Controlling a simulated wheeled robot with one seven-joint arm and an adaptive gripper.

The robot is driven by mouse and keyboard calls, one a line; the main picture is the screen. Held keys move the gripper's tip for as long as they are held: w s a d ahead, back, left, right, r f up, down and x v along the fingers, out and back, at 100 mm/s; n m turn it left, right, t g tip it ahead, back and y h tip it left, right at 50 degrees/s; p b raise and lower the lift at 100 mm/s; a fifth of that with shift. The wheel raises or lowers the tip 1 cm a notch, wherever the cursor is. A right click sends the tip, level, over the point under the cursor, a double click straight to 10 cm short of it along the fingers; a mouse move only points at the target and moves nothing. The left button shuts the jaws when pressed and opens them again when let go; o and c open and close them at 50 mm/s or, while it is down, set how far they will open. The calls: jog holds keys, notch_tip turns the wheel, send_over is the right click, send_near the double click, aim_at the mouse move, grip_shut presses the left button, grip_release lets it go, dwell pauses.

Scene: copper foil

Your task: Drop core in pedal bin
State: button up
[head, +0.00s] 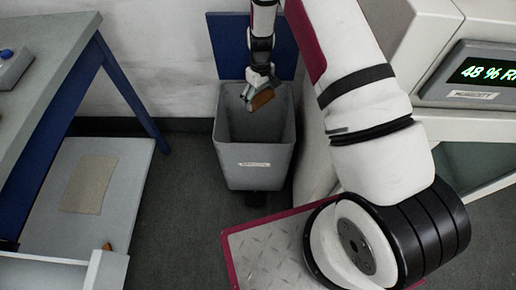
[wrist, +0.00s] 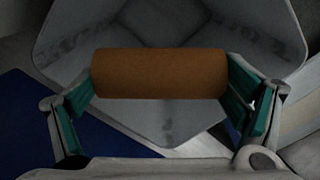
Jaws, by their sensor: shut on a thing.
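A brown cylindrical core (wrist: 160,74) lies across between my gripper's two green-padded fingers in the wrist view. My gripper (head: 256,93) is shut on the core and holds it at its two ends. In the head view the core (head: 262,99) shows as a small brown piece at the fingertips. The grey pedal bin (head: 252,165) stands on the floor with its blue lid (head: 228,46) raised behind it. The gripper and core are over the bin's open mouth, near its rim height. The bin's grey inside walls (wrist: 95,30) surround the core in the wrist view.
A grey-topped table (head: 45,55) with blue legs stands at the left, with a low white shelf (head: 120,180) bearing a tan sheet (head: 89,184). A white cabinet with a display (head: 485,73) stands at the right. Dark floor (head: 175,225) lies clear left of the bin.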

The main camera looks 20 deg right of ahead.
jog(key=o, duration=0.8)
jog(key=shift+c, duration=0.2)
jog(key=shift+r, duration=0.1)
notch_tip(320, 180, up, 12)
